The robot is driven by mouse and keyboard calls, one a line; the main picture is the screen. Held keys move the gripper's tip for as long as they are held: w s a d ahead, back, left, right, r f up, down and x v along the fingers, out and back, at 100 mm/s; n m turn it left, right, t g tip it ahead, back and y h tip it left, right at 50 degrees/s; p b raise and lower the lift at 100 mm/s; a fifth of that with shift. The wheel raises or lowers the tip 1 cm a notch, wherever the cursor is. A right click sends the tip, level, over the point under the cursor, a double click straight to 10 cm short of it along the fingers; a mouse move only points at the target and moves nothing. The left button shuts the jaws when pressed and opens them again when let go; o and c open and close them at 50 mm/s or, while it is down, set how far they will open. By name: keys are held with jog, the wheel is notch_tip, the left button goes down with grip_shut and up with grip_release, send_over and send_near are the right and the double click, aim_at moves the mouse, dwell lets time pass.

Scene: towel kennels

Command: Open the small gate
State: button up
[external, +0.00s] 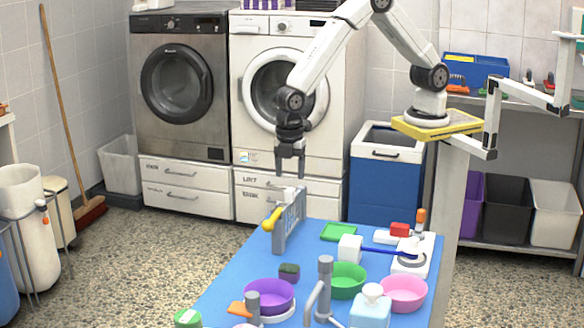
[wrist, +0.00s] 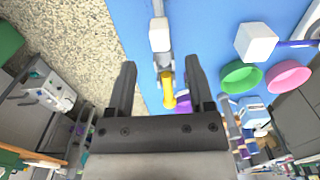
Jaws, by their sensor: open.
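The small gate (external: 288,226) is a grey upright panel at the far left edge of the blue table, with a yellow handle (external: 271,219) sticking out on its left side. In the wrist view the gate shows from above as a narrow grey and white strip, with the yellow handle (wrist: 168,92) between my fingers in the picture. My gripper (external: 290,174) points down above the gate, its fingers open and empty. In the wrist view my gripper (wrist: 161,62) spans the strip without visibly touching it. Whether the gate is latched cannot be told.
The blue table (external: 225,285) also holds a purple bowl (external: 268,295), a green bowl (external: 346,281), a pink bowl (external: 403,294), a white block (external: 349,248) and a grey tap (external: 324,285). Washing machines stand behind. Open floor lies left of the gate.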

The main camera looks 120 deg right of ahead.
aim_at(290, 190)
jog(key=shift+f, duration=3)
grip_shut()
